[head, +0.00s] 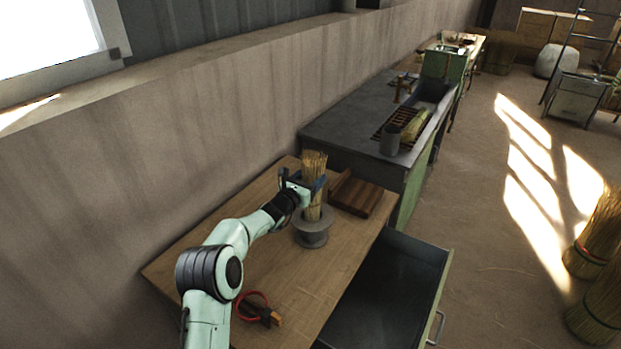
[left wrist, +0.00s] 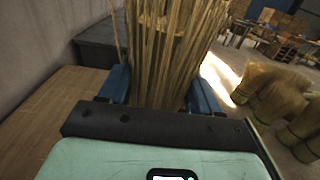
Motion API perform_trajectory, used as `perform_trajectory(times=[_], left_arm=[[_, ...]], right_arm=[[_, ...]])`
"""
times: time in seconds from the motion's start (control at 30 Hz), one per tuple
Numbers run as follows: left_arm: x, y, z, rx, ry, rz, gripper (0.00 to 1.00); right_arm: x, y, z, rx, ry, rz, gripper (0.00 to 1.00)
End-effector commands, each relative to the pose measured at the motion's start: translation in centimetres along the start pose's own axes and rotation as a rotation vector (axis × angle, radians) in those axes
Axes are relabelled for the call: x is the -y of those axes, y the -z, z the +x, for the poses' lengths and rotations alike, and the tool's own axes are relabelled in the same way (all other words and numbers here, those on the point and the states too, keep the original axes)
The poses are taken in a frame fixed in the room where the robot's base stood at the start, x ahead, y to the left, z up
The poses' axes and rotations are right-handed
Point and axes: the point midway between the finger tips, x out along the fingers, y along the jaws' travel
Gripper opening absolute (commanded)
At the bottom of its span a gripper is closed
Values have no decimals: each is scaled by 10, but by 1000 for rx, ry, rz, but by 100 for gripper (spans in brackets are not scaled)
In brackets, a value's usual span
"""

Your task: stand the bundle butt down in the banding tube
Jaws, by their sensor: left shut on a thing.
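My left gripper (head: 304,185) is shut on the straw bundle (head: 313,165) and holds it upright. The lower end of the bundle is at the mouth of the grey banding tube (head: 313,238), which stands on the wooden bench. I cannot tell how deep the butt end sits in the tube. In the left wrist view the bundle (left wrist: 172,50) fills the space between the blue fingers of the left gripper (left wrist: 160,92); its lower end and the tube are hidden there. My right gripper is not in view.
A red loop tool (head: 258,308) lies near the front. Below is an open drawer (head: 385,295). A grey counter (head: 345,125) stands beyond. Straw bundles (head: 600,300) stand on the floor at right.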

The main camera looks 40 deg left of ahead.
Motion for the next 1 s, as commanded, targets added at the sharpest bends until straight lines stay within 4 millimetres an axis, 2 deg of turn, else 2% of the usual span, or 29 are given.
perform_trajectory(times=[0.1,0.13,0.2,0.53,0.67,0.77,1.0], left_arm=[[0,-1,0,1,0,0,41],[0,-1,0,1,0,0,70],[0,-1,0,1,0,0,92],[0,0,-2,0,0,1,93],[-1,1,-11,0,-1,1,93],[-1,1,-27,0,-2,1,93],[-1,1,-78,-1,-2,2,93]], right_arm=[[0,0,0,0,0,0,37],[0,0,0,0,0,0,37],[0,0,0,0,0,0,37],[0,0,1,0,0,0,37],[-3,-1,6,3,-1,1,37],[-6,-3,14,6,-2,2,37],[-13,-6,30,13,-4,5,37]])
